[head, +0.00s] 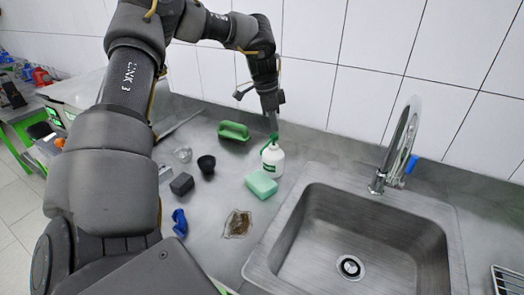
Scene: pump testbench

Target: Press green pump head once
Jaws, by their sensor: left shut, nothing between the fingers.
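A white pump bottle (272,160) with a green label stands upright on the grey counter, behind the left edge of the sink. Its green pump head (272,137) is at the top. My left gripper (272,120) points down right above the pump head and its fingers are shut with nothing between them. The fingertips look very close to the pump head; I cannot tell whether they touch it. My right gripper is not in view.
A mint-green sponge (261,184) lies in front of the bottle. A green-handled brush (233,131) lies behind left. A faucet (398,150) stands right.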

